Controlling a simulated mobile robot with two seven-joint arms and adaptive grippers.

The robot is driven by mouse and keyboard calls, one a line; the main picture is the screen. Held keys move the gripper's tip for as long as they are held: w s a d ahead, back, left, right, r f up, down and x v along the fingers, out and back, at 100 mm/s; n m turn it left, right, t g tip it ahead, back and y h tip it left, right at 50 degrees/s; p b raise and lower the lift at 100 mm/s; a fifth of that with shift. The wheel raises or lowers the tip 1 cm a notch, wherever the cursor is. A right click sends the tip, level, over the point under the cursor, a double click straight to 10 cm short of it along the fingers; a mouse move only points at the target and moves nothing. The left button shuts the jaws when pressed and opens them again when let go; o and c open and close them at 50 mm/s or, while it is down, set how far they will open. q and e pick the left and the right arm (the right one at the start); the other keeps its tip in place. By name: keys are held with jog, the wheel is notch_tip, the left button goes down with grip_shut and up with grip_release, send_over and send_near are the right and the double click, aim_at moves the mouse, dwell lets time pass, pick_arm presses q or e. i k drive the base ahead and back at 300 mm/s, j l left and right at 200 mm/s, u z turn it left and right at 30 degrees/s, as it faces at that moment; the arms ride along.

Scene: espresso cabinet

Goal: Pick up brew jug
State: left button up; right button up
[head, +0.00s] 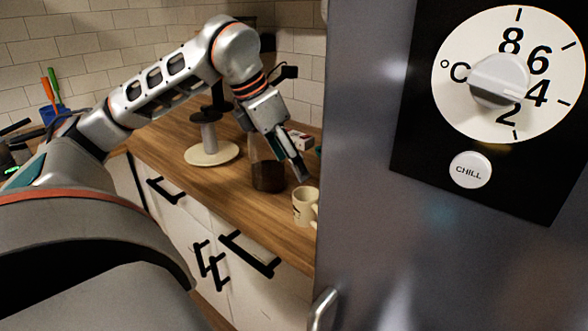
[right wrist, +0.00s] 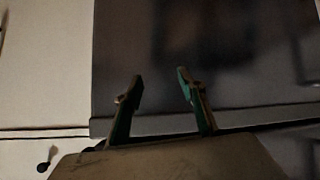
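The brew jug (head: 268,176) is a dark brown, see-through vessel standing on the wooden counter (head: 180,150) in the head view. My left gripper (head: 292,160) points down at the jug's upper right side and hides part of its top. Only part of its fingers shows, so I cannot tell whether they are open, shut or touching the jug. My right gripper (right wrist: 158,92) shows in the right wrist view with its two fingers apart and nothing between them.
A cream mug (head: 303,207) stands in front of the jug, to the right. A round pale stand with a post (head: 211,154) is to the left. A tall grey fridge (head: 370,220) with a dial blocks the right side. Drawers with black handles (head: 250,255) lie below the counter.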

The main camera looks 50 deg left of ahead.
aim_at(267, 174)
jog(key=k+j, duration=0.2)
jog(key=k, duration=0.3)
jog(key=k+j, duration=0.2)
jog(key=k, duration=0.25)
